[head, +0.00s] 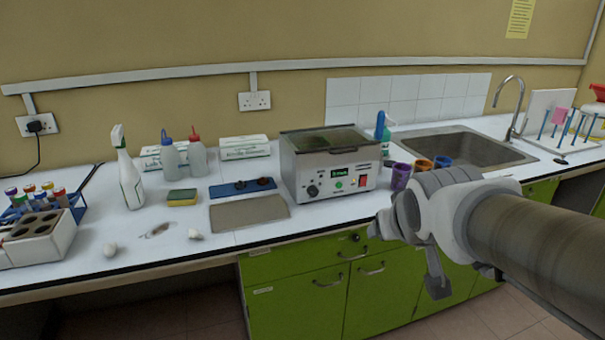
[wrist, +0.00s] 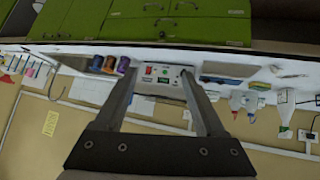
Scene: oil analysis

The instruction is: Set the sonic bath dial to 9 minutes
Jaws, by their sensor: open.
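The sonic bath (head: 312,168) is a silver box with a dark top, standing on the white bench near the middle of the head view. Its black dial (head: 312,190) is on the left of its front panel, with a green button and a red switch further right. The dial's setting is too small to read. In the upside-down wrist view, the bath (wrist: 162,91) shows between the fingers of my open, empty gripper (wrist: 159,73). In the head view my gripper (head: 380,226) is in front of the bath, to its lower right, apart from the dial.
Purple, orange and blue cups (head: 400,177) stand right of the bath, before the sink (head: 465,147). A flat grey mat (head: 249,211) and a blue tray (head: 242,188) lie to its left. Green cupboards (head: 300,304) are below. The space before the panel looks clear.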

